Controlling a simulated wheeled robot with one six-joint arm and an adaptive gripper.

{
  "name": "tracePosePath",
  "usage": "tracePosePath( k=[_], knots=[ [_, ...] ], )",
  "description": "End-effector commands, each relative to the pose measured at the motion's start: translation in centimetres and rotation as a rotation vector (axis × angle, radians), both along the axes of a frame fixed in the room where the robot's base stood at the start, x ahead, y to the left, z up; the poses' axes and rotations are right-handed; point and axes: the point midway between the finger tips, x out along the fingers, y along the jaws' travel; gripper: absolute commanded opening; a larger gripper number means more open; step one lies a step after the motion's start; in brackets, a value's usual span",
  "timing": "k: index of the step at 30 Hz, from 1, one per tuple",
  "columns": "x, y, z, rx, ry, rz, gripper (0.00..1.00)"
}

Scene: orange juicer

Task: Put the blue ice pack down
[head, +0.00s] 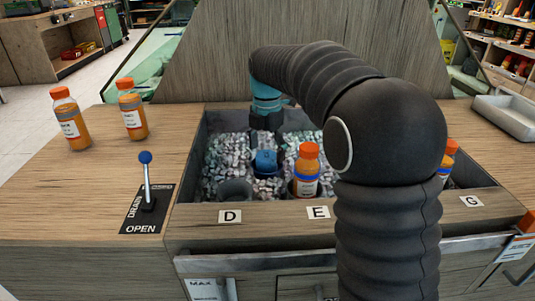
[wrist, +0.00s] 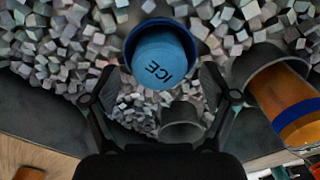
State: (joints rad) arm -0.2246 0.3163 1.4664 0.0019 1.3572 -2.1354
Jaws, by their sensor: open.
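The blue ice pack (head: 265,163) sits upright among the ice cubes in the sunken bin, behind the gap between labels D and E. In the wrist view, the ice pack (wrist: 160,58) shows its light blue top marked ICE inside a darker blue rim. My gripper (head: 266,118) is above and behind it in the head view. In the wrist view, my gripper (wrist: 158,90) is open, with one finger on each side of the lower part of the ice pack's outline. I see no clear contact between the fingers and the pack. Its base is hidden.
An empty dark cup (head: 235,189) stands behind label D. An orange bottle (head: 307,170) stands behind label E, close right of the pack. Two bottles (head: 132,109) (head: 70,119) and a blue-knobbed lever (head: 146,180) are on the left counter. My arm hides part of the bin's right side.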

Motion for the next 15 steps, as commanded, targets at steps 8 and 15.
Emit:
tracePosePath(
  k=[8, 15],
  knots=[
    [0.1, 0.0, 5.7, 0.001, -0.004, 0.000, 0.86],
    [0.0, 0.0, 9.2, 0.001, -0.001, 0.000, 0.86]
  ],
)
